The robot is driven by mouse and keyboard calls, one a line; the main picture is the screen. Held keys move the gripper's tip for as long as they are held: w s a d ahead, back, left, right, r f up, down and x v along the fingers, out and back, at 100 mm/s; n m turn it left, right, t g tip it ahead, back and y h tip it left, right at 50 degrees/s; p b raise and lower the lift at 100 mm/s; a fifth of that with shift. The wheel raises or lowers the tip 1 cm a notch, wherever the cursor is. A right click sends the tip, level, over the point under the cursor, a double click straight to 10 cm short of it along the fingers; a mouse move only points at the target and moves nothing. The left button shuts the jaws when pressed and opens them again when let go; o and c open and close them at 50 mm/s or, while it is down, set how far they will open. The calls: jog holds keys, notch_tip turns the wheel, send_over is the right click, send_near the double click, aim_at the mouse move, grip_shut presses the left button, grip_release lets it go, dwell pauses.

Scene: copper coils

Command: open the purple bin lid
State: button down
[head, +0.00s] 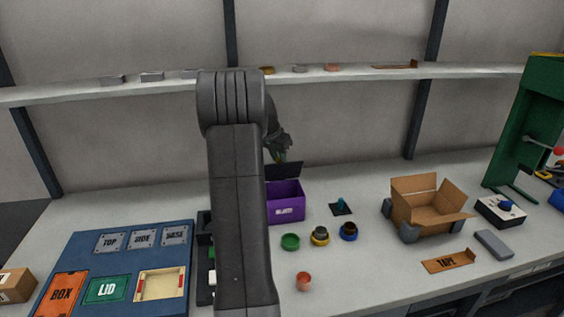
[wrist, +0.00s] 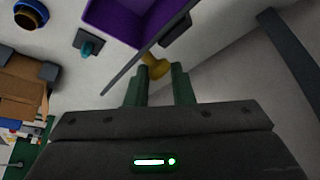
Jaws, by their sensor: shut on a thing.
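The purple bin (head: 286,209) stands on the bench in the middle of the head view, and its purple inside (wrist: 122,14) shows at the top of the wrist view. Its dark lid (head: 285,172) is tilted up at the back of the bin, leaving the top open. In the wrist view the lid (wrist: 140,60) appears nearly edge-on, with a yellow knob (wrist: 155,66) on it. My gripper (wrist: 160,72) has its green fingers shut on this knob. In the head view my gripper (head: 281,159) is just above the lid, partly hidden by my arm.
An open cardboard box (head: 428,210) stands farther right. A blue board (head: 120,262) lies left. A shelf (head: 350,74) runs above the bench.

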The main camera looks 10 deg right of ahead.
jog(key=shift+g, duration=0.6)
jog(key=w+p, duration=0.4)
jog(key=p, duration=0.2)
jog(key=shift+w+d+r, duration=0.1)
jog(key=shift+w+r, duration=0.05)
jog(key=shift+w, duration=0.2)
